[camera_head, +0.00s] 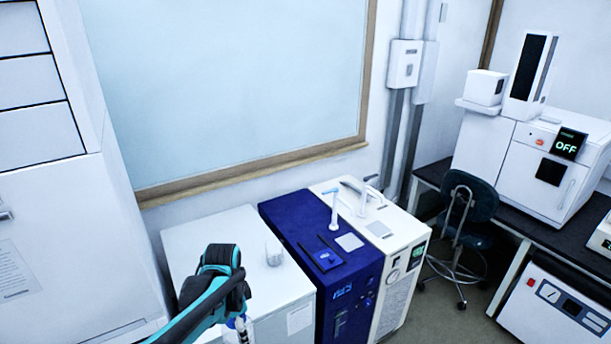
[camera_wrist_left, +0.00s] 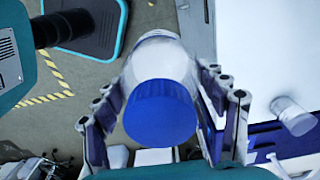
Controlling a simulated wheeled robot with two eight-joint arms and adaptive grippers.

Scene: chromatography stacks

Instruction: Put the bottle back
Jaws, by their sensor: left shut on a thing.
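The bottle has a blue cap and a whitish body (camera_wrist_left: 158,60), and the left wrist view shows it cap toward the camera. My left gripper (camera_wrist_left: 162,85) is shut on it, with a finger on each side. In the head view my left gripper (camera_head: 240,326) is at the bottom edge, in front of the white cabinet (camera_head: 205,238). The bottle cannot be made out clearly there, as my arm and the frame edge hide most of that area. My right gripper is not in view.
A small clear beaker (camera_head: 273,252) stands on the white cabinet, also in the left wrist view (camera_wrist_left: 293,115). To its right are a blue machine (camera_head: 300,222) and a white machine (camera_head: 400,240) with upright handles. A stool (camera_head: 468,200) stands by the dark bench. Floor shows yellow-black tape.

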